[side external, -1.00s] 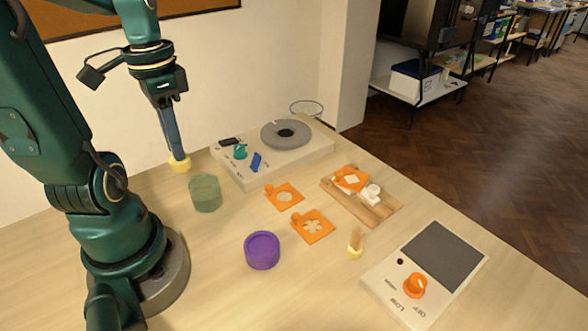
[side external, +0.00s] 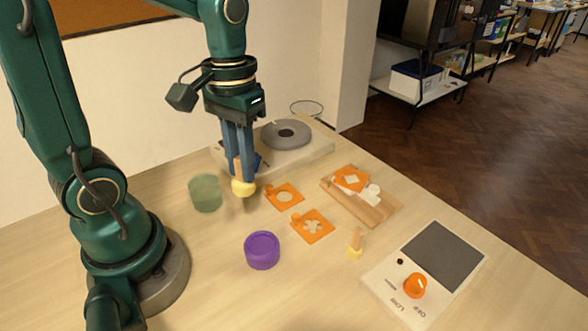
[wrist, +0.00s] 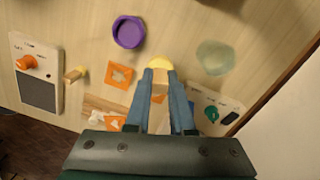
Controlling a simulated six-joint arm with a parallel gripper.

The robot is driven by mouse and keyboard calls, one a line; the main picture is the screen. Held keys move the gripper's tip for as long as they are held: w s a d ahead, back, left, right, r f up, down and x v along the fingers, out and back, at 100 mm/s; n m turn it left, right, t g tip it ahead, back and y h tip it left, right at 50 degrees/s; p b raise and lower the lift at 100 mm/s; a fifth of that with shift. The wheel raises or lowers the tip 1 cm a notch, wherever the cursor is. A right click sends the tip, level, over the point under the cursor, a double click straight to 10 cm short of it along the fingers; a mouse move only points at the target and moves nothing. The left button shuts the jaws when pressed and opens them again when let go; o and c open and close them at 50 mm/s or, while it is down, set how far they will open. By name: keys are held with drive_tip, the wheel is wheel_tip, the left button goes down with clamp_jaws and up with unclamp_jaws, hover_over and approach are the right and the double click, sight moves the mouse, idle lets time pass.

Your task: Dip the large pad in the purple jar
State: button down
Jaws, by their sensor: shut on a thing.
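My gripper (side external: 239,165) is shut on the wooden handle of the large pad (side external: 243,188), which has a pale yellow sponge head pointing down. It hangs above the table, right of the green jar. In the wrist view the large pad (wrist: 159,63) shows between the fingers (wrist: 159,85). The purple jar (side external: 262,251) stands on the table, nearer the camera than the pad and apart from it. In the wrist view the purple jar (wrist: 129,32) is up and left of the pad.
A translucent green jar (side external: 205,193) stands left of the pad. Orange stencils (side external: 285,197) (side external: 313,227) lie flat nearby. A wooden board (side external: 372,208), a wheel unit (side external: 310,151) and a scale-like box (side external: 392,288) stand around.

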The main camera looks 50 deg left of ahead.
drive_tip(key=shift+s+d+f+m, duration=0.2)
drive_tip(key=shift+d+f+m, duration=0.45)
drive_tip(key=shift+d, duration=0.5)
drive_tip(key=shift+s+d+f+m, duration=0.25)
drive_tip(key=shift+d+f+m, duration=0.45)
drive_tip(key=shift+d, duration=0.5)
drive_tip(key=shift+s+d+f+m, duration=0.2)
drive_tip(key=shift+d+f+m, duration=0.25)
drive_tip(key=shift+d+f, duration=0.55)
drive_tip(key=shift+d, duration=0.15)
drive_tip(key=shift+f, duration=0.15)
drive_tip(key=shift+f, duration=0.2)
drive_tip(key=shift+f, duration=0.6)
drive_tip(key=shift+s+f, duration=0.1)
drive_tip(key=shift+f, duration=0.25)
drive_tip(key=shift+r, duration=0.1)
